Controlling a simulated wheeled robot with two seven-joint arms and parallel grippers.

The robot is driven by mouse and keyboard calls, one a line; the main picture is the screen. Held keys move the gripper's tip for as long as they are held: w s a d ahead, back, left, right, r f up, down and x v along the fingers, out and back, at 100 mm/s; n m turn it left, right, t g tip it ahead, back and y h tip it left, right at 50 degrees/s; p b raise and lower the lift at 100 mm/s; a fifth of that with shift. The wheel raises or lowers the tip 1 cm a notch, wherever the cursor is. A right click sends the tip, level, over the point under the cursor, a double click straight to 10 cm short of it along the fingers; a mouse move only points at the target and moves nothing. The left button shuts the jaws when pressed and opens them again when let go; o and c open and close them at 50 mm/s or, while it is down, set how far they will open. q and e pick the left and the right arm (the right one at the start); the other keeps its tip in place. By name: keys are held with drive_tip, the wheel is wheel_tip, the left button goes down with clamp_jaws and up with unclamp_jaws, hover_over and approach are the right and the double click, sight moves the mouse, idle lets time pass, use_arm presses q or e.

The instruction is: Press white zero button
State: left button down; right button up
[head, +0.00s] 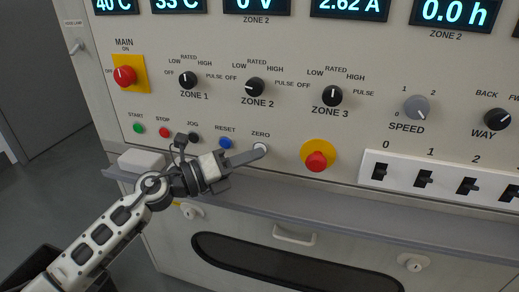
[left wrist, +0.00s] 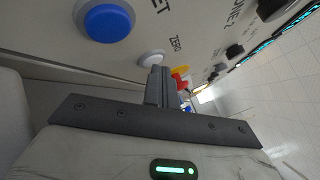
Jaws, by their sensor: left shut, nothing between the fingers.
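The white zero button (head: 261,147) is on the cream panel under the label ZERO. It also shows in the left wrist view (left wrist: 151,58), just beyond the fingertips. My left gripper (head: 262,151) is shut and empty, its fingertips right at the lower edge of the white button. In the left wrist view my shut fingers (left wrist: 158,72) overlap the button's lower right part; whether they touch it I cannot tell. My right gripper does not show in either view.
The blue reset button (head: 226,143) sits just left of the white one. A red emergency button (head: 317,161) on a yellow plate is to the right. A grey ledge (head: 330,217) runs below, and a white switch row (head: 440,182) is farther right.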

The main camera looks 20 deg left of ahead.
use_arm(q)
drive_tip(key=shift+s, duration=0.75)
drive_tip(key=shift+s+p, duration=0.1)
drive_tip(key=shift+p, duration=0.2)
drive_tip(key=s, duration=0.4)
drive_tip(key=shift+s+a+p, duration=0.15)
drive_tip(key=shift+s+p, duration=0.25)
